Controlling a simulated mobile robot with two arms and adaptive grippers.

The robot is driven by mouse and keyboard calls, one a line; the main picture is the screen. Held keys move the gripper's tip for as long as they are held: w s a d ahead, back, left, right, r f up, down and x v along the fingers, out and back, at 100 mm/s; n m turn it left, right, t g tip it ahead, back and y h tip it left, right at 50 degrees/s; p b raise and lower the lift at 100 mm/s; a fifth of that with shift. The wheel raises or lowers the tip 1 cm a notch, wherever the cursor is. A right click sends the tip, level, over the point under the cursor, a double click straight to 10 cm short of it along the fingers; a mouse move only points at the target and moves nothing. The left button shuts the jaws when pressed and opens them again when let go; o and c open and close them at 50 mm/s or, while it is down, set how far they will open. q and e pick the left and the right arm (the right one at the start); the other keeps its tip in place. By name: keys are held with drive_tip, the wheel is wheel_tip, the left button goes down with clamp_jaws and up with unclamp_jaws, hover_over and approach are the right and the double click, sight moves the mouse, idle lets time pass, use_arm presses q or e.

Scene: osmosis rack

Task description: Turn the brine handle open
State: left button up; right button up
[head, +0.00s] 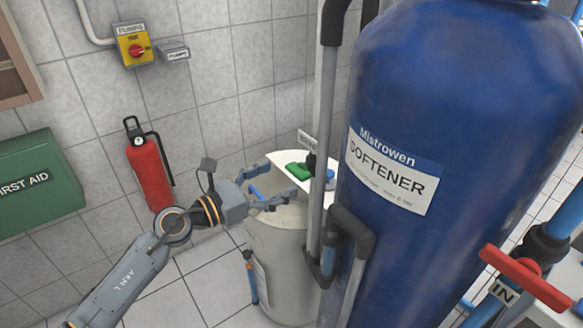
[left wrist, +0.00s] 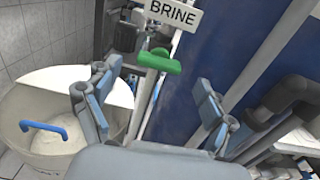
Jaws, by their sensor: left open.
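The green brine handle (left wrist: 158,61) is in the upper middle of the left wrist view, just below a white BRINE label (left wrist: 174,13). The handle lies crosswise there on a dark valve on a grey pipe. In the head view the green handle (head: 299,172) shows beside the blue softener tank, over the pale brine tub. My left gripper (head: 283,185) is open and empty, over the tub and short of the handle. In the left wrist view its fingers (left wrist: 156,78) stand apart, with the handle beyond and between them. My right gripper is not in view.
The large blue softener tank (head: 440,110) and a grey vertical pipe (head: 321,130) stand close right of my left gripper. The open brine tub (head: 275,245) is beneath it. A red IN handle (head: 526,278) is at far right. A fire extinguisher (head: 149,172) hangs left.

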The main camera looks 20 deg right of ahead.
sight(292, 172)
use_arm(q)
drive_tip(key=x, duration=0.2)
drive_tip(key=shift+w+d+r, duration=0.1)
drive_tip(key=shift+d, duration=0.25)
drive_tip(key=shift+w+d, duration=0.15)
drive_tip(key=shift+d, duration=0.25)
drive_tip(key=shift+w+d, duration=0.15)
drive_tip(key=shift+d, duration=0.1)
drive_tip(key=shift+c, duration=0.4)
drive_tip(key=c, duration=1.1)
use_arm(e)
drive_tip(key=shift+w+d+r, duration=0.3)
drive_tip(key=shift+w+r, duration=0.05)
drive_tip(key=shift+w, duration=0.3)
